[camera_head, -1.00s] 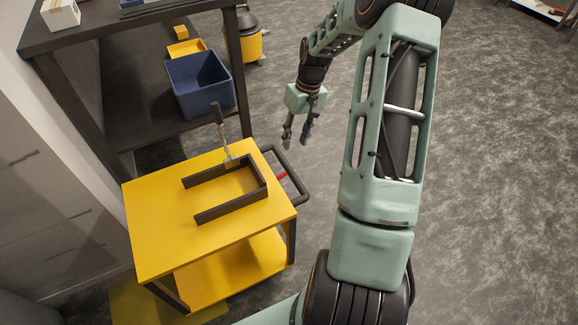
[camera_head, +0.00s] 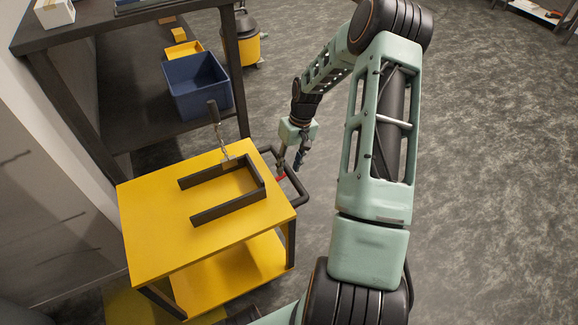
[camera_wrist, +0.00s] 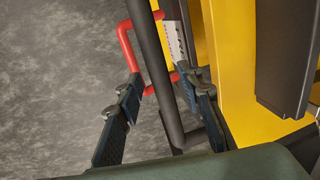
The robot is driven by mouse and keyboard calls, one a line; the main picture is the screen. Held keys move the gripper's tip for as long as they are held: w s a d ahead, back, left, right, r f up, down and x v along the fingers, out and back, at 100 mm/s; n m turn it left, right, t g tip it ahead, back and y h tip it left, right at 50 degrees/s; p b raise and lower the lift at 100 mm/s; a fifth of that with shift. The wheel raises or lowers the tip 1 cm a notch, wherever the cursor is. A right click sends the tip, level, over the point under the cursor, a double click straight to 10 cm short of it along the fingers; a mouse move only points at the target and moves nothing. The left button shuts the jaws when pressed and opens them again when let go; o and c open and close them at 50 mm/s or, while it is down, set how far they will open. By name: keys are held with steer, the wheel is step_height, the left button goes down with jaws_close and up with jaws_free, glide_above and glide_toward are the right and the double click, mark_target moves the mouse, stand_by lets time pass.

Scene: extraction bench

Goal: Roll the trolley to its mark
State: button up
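The yellow trolley (camera_head: 160,225) stands at the lower left in the head view, with a lower shelf. Its dark push handle (camera_head: 298,190) juts from its right side. A red bar (camera_head: 281,178) shows at the handle; in the wrist view it is a red loop (camera_wrist: 124,45) beside the dark handle bar (camera_wrist: 152,65). My gripper (camera_head: 289,170) is at the handle. In the wrist view, its open fingers (camera_wrist: 165,82) straddle the handle bar, with gaps visible. Contact with the red loop cannot be told. A yellow floor patch (camera_head: 122,305) shows at the trolley's lower left, partly hidden by it.
A dark U-shaped frame (camera_head: 228,207) and an upright black-handled tool (camera_head: 215,115) are on the trolley top. A dark bench (camera_head: 75,130) behind it holds a blue bin (camera_head: 197,88) on its shelf. A yellow-and-black canister (camera_head: 248,45) stands behind.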

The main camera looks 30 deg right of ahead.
mark_target(188, 204)
jaws_close()
stand_by(0.4)
steer(key=shift+a, duration=0.3)
steer(key=a, duration=2.1)
steer(key=s+a, duration=0.1)
steer(key=a, duration=0.9)
steer(key=shift+s+a, duration=0.1)
steer(key=shift+a, duration=0.4)
jaws_free()
